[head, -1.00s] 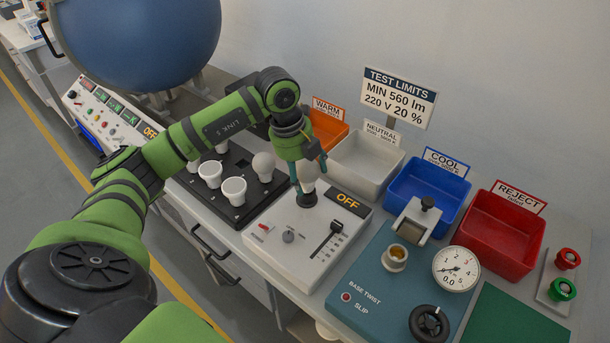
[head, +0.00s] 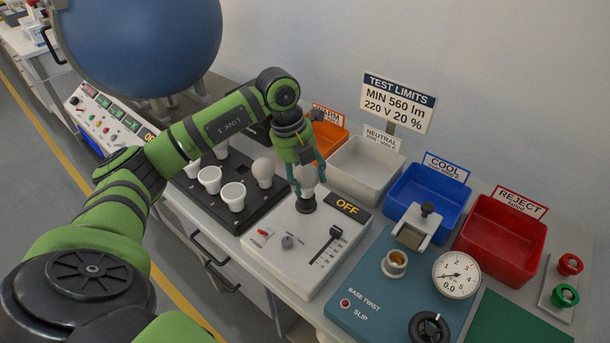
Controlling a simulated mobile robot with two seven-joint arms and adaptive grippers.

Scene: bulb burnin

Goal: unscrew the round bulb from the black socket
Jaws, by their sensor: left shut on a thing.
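The round bulb (head: 308,181) is white and stands upright at the black socket (head: 306,205) on the white test box (head: 275,262). My left gripper (head: 308,187) comes down over it from above, with its teal fingers on both sides of the bulb, and is shut on it. The fingers and palm hide part of the bulb. I cannot tell whether its base still sits in the socket's thread. My right gripper is not in view.
A black tray (head: 257,213) with several white bulbs stands left of the test box. Orange, white (head: 364,170), blue (head: 425,199) and red (head: 502,241) bins stand along the back. A teal base-twist fixture (head: 372,295) with a gauge (head: 456,272) is at the right.

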